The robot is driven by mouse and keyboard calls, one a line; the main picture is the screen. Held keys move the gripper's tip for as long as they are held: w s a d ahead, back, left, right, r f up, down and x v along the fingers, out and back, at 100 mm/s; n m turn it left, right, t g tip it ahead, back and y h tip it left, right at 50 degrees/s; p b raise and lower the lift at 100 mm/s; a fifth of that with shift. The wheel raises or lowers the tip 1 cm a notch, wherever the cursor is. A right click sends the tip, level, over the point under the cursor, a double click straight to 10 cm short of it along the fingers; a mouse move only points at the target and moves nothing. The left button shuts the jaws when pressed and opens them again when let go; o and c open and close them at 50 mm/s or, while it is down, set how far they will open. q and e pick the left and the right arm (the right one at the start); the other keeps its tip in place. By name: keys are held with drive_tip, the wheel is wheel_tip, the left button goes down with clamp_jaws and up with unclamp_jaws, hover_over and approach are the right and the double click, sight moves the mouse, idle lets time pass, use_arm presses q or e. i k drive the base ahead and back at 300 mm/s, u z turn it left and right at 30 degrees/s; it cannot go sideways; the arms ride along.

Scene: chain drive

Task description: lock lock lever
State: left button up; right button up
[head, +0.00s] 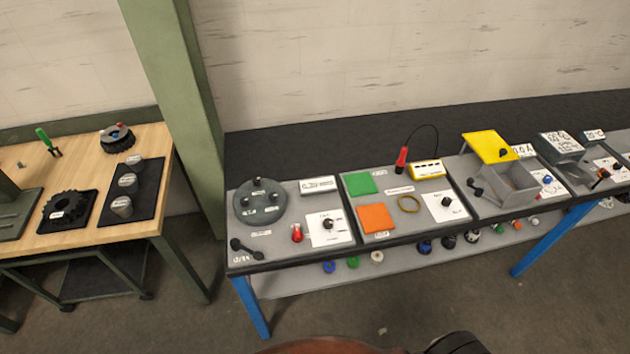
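I cannot tell which part is the lock lever; the labels are too small to read. On the left grey panel of the blue-legged bench, a black lever (246,249) with round ends lies at the front left corner. A small red-handled part (297,233) stands to its right, beside a white card with a black knob (327,226). A dark grey disc (260,212) with several pegs is behind them. Another black lever (475,187) is beside the open grey box further right. Neither gripper can be made out in the head view.
The blue-legged bench (300,262) also carries green (360,182) and orange (376,218) squares, a yellow meter (427,169) and a grey box with raised yellow lid (488,146). A wooden table (90,235) stands left, beyond a green post (180,90). Floor in front looks clear.

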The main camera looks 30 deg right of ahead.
sight(235, 244)
drive_tip(key=z, duration=1.6)
drive_tip(key=k, duration=0.65)
drive_tip(key=u, duration=1.6)
